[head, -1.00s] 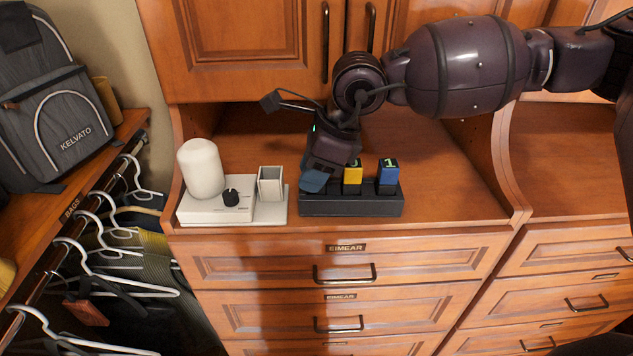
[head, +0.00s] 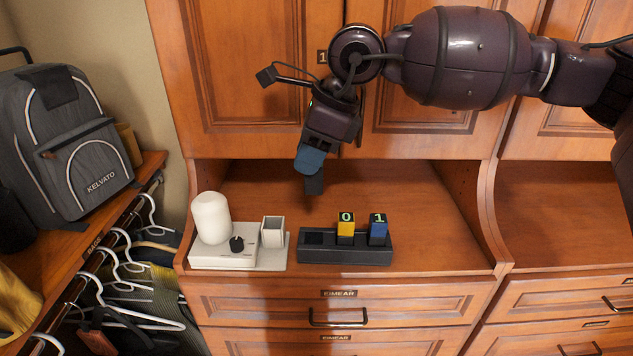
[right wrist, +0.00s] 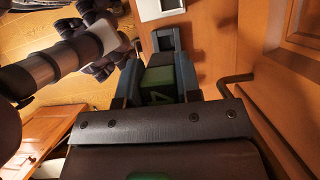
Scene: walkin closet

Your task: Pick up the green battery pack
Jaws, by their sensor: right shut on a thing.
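My right gripper (head: 312,168) is raised above the shelf in the head view, with its fingers pointing down. It is shut on the green battery pack (right wrist: 158,84), which shows between the two fingers in the right wrist view with a pale digit on its face. In the head view the fingers mostly hide the pack. The dark charger dock (head: 345,258) sits below on the shelf, apart from the gripper, with an empty slot at its left. A yellow battery pack (head: 346,228) marked 0 and a blue battery pack (head: 378,230) marked 1 stand in it.
Cabinet doors (head: 250,80) rise behind my arm. The shelf right of the dock is clear. A grey backpack (head: 65,140) sits far left.

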